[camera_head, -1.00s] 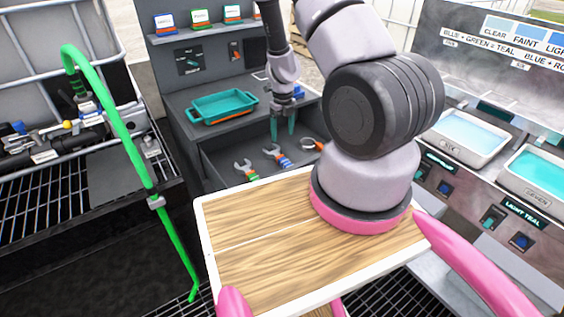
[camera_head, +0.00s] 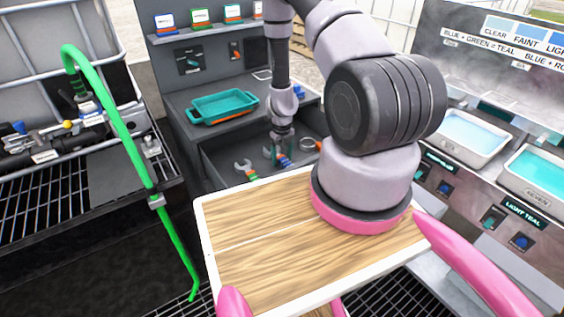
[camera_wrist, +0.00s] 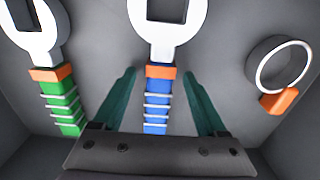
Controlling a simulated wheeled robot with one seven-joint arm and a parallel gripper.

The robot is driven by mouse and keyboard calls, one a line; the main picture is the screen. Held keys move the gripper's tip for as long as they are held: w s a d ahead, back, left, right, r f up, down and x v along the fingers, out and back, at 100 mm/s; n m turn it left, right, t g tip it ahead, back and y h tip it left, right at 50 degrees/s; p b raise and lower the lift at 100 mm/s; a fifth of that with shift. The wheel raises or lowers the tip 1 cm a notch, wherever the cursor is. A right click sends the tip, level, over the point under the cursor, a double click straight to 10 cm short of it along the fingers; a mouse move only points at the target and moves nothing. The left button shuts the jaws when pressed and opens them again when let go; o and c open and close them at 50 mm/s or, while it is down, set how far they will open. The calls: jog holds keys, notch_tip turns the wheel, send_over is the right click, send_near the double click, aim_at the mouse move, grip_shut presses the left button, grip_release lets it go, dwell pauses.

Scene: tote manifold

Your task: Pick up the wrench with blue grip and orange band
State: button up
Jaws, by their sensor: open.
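The wrench with the blue grip and orange band (camera_wrist: 157,98) lies in an open grey drawer, its silver head pointing away in the wrist view. In the head view its blue grip (camera_head: 284,160) shows just under my gripper. My gripper (camera_wrist: 158,88) is open, with one teal finger on each side of the blue grip. No contact between fingers and grip shows. In the head view the gripper (camera_head: 279,154) is down inside the drawer, and the fingertips partly cover the wrench.
A wrench with a green grip (camera_wrist: 62,100) lies left of the blue one. A ring with an orange tab (camera_wrist: 283,72) lies to the right. The drawer (camera_head: 222,158) has walls around them. A teal tray (camera_head: 222,105) sits on the counter above.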

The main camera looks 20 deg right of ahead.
jog(key=shift+c, duration=0.3)
grip_shut()
jog(key=shift+r, duration=0.1)
